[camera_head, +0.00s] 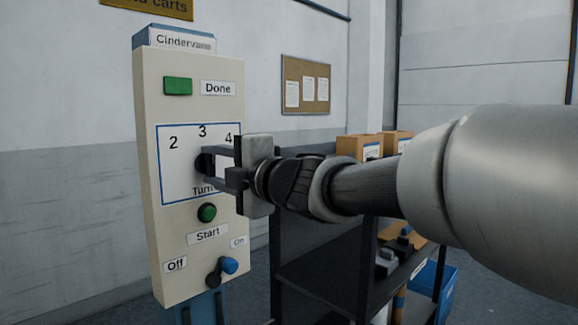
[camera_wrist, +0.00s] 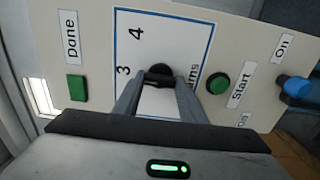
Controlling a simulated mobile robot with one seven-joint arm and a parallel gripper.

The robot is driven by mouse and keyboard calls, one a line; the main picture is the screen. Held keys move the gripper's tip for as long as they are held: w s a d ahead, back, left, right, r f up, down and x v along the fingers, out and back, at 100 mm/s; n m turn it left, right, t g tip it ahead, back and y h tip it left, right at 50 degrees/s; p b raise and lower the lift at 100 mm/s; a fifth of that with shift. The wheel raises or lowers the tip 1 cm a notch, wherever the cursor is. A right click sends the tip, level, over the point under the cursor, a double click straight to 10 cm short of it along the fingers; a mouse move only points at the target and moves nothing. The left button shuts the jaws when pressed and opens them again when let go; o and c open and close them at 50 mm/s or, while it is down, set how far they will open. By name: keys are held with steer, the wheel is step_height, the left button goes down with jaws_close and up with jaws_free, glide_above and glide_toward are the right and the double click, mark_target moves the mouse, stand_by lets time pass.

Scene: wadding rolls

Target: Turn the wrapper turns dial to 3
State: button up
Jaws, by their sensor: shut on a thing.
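The turns dial (camera_head: 202,163) is a dark knob on a blue-bordered white face of the cream control panel (camera_head: 190,82). The numbers 2, 3 and 4 stand in an arc above it, and the word "Turns" below is partly covered. My gripper (camera_head: 218,167) reaches in from the right and is shut on the dial. In the wrist view the dark dial (camera_wrist: 160,72) sits between the two fingertips (camera_wrist: 157,82), with 3 and 4 to its left. The fingers hide much of the dial, so I cannot tell which number it points at.
The panel also has a green Done light (camera_head: 178,86), a green Start button (camera_head: 207,212) and an Off/On lever with a blue knob (camera_head: 229,265). A dark shelf cart (camera_head: 320,275) with cardboard boxes (camera_head: 358,147) stands behind my arm. A blue bin (camera_head: 445,280) stands beside it.

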steer(key=o, duration=1.1)
steer(key=shift+c, duration=0.2)
steer(key=shift+d, duration=0.1)
steer(key=p+v, duration=0.2)
steer(key=v, duration=1.5)
steer(key=shift+s, duration=0.2)
steer(key=shift+d, duration=0.1)
